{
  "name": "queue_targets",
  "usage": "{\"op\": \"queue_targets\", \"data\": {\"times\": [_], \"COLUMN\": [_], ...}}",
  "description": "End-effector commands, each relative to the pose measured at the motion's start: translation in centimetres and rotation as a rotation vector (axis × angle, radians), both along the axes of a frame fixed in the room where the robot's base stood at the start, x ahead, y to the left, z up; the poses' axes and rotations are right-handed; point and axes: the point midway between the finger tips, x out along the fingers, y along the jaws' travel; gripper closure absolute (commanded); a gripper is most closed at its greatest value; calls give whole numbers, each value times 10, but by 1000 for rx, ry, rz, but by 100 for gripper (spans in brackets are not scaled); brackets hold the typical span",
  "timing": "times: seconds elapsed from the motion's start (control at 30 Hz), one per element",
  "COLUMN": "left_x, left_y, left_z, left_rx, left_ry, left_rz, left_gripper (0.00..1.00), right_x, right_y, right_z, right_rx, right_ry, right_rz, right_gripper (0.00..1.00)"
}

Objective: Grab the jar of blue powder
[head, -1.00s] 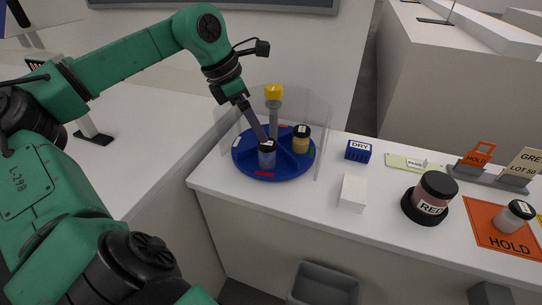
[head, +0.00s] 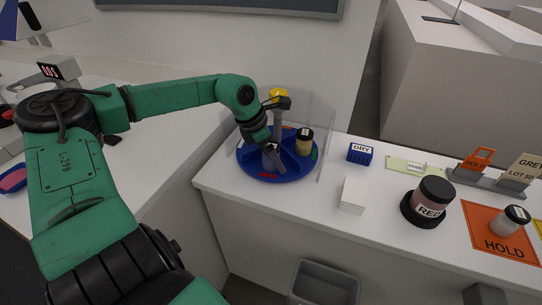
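A round blue divided tray (head: 297,169) stands near the left end of the white counter. My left gripper (head: 271,158) points down over the tray's front left part, where a dark-lidded jar stood a second ago. That jar is now mostly or wholly hidden by the gripper, and its powder colour cannot be made out. I cannot tell whether the fingers are around it or shut on it. A jar of yellowish powder with a black lid (head: 305,141) stands in the tray to the right of the gripper. My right gripper is not in view.
A yellow-topped post (head: 279,96) and a clear shield stand at the tray. To the right are a blue DRY block (head: 360,153), a white block (head: 352,195), a RED jar (head: 434,197) and a pale jar (head: 510,220) on an orange HOLD mat (head: 480,224).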

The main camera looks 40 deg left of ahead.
Motion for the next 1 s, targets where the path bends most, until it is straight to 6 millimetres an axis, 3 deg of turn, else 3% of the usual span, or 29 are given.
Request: {"op": "queue_targets", "data": {"times": [0.03, 0.23, 0.7, 0.97, 1.0], "left_x": [0, 0, -3, -4, -9], "left_y": [0, 0, -2, -1, -5], "left_z": [0, 0, 8, 73, 69], "left_rx": [0, 0, 0, 4, -3], "left_ry": [0, 0, -3, -3, -4], "left_rz": [0, 0, -1, 0, -1], "left_gripper": [19, 96, 97, 97, 97], "right_x": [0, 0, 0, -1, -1], "right_y": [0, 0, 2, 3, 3], "right_z": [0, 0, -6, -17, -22], "right_rx": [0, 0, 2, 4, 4], "right_ry": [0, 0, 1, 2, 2], "right_rz": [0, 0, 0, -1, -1], "right_gripper": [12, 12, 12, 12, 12]}}
